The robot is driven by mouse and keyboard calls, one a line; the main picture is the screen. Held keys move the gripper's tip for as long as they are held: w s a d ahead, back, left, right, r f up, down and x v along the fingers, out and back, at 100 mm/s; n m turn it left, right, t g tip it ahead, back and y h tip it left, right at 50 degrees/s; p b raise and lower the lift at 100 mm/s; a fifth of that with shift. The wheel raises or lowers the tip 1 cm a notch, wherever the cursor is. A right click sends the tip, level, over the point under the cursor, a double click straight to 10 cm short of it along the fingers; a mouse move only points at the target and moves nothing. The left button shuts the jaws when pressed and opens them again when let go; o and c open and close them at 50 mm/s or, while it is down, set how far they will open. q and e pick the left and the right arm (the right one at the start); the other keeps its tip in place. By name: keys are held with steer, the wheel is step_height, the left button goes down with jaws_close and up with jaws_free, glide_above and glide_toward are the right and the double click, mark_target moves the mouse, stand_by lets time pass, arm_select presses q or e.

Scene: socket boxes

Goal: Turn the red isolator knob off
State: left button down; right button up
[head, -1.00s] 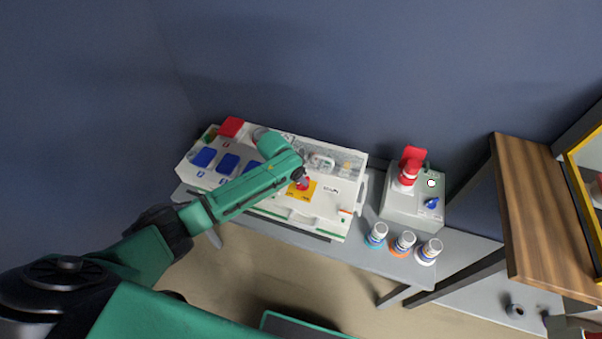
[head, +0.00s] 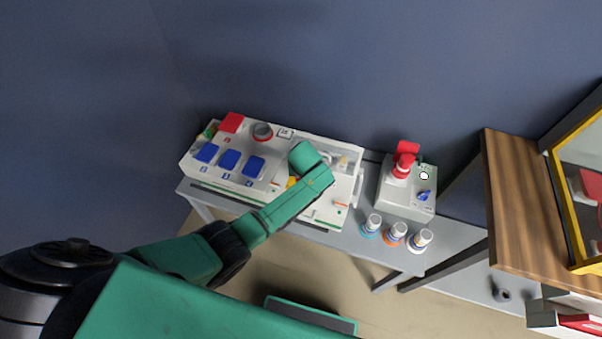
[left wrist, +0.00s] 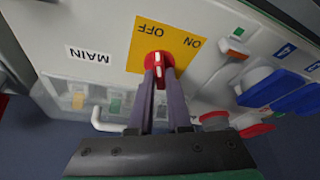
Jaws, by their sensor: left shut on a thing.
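The red isolator knob (left wrist: 158,65) sits on a yellow plate (left wrist: 184,53) marked OFF and ON, seen upside down in the left wrist view. My left gripper (left wrist: 160,76) is shut on the knob, one finger on each side. The knob's white stripe runs up and down in that view, roughly in line with the OFF label (left wrist: 153,30). In the head view my left wrist covers the knob and the fingers; only a sliver of the yellow plate (head: 292,183) shows. My right gripper is not in view.
The white panel box (head: 325,214) stands on a grey table, with blue covers (head: 229,160) on its left part. A grey box (head: 407,195) with a red button (head: 403,166) and several bottles (head: 396,233) stand to the right. A wooden table (head: 528,205) is farther right.

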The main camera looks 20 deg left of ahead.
arm_select(q)
steer(key=shift+w+d+n+g+y+b, duration=0.15)
steer(key=shift+n+y+b, duration=0.25)
steer(key=shift+n, duration=0.6)
steer(key=shift+s+n+g+y+b, duration=0.15)
steer(key=shift+n+y+b, duration=0.2)
steer(key=shift+n, duration=0.65)
steer(key=shift+w+r, duration=0.1)
steer(key=c, duration=0.9)
jaws_free()
steer(key=shift+o, duration=0.2)
